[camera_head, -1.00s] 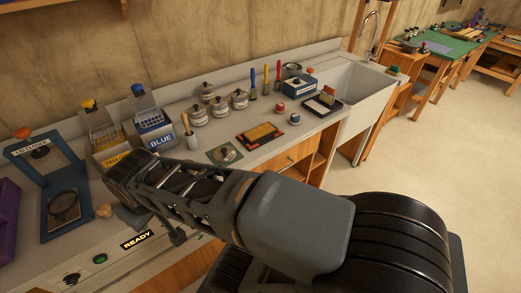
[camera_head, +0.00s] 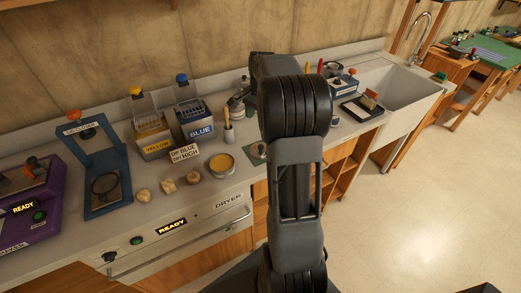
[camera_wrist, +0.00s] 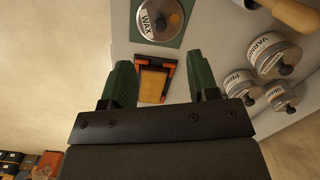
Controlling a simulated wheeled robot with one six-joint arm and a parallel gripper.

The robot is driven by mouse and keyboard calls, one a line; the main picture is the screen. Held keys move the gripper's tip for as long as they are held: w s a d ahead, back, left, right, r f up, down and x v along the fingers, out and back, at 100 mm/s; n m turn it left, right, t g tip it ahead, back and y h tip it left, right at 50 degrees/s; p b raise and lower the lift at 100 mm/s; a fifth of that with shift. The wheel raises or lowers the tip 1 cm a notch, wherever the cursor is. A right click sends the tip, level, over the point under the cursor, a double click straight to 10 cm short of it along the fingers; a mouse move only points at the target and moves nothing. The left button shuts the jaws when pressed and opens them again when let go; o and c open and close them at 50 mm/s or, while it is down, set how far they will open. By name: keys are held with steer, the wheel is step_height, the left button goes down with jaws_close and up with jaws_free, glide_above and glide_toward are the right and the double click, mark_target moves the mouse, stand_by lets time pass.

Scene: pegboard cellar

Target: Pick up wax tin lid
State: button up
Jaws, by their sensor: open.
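The wax tin lid (camera_wrist: 150,22) is a round silver disc with a white WAX label, lying on a green mat (camera_wrist: 187,38) at the top of the wrist view. My gripper (camera_wrist: 158,62) is open and empty, its two green fingers spread. The lid lies beyond the fingertips, apart from them. In the head view my arm hides my gripper and most of the lid's spot; only a bit of the green mat (camera_head: 256,152) shows. An open round tin with yellow contents (camera_head: 222,165) stands on the counter left of my arm.
An orange-yellow framed tray (camera_wrist: 153,83) shows between my fingers. Several lidded jars (camera_wrist: 275,54) stand to the right. Yellow (camera_head: 152,135) and blue (camera_head: 194,121) bottle boxes, a brush (camera_head: 228,127) and a small sign (camera_head: 184,154) stand left of my arm. The sink (camera_head: 402,85) is right.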

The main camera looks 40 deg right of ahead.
steer(key=d+f+m, duration=0.2)
steer(key=d+f, duration=0.1)
steer(key=d, duration=0.1)
glide_above(261, 146)
steer(key=d, duration=0.1)
step_height(261, 146, down, 6)
steer(key=shift+f+p, duration=0.25)
steer(key=shift+p, duration=0.15)
steer(key=shift+a+f+p, duration=0.25)
steer(key=shift+f+p, duration=0.1)
steer(key=shift+f, duration=1.2)
steer(key=shift+a+f+p, duration=0.2)
steer(key=shift+f+p, duration=0.15)
steer(key=shift+f, duration=1.15)
steer(key=c, duration=1)
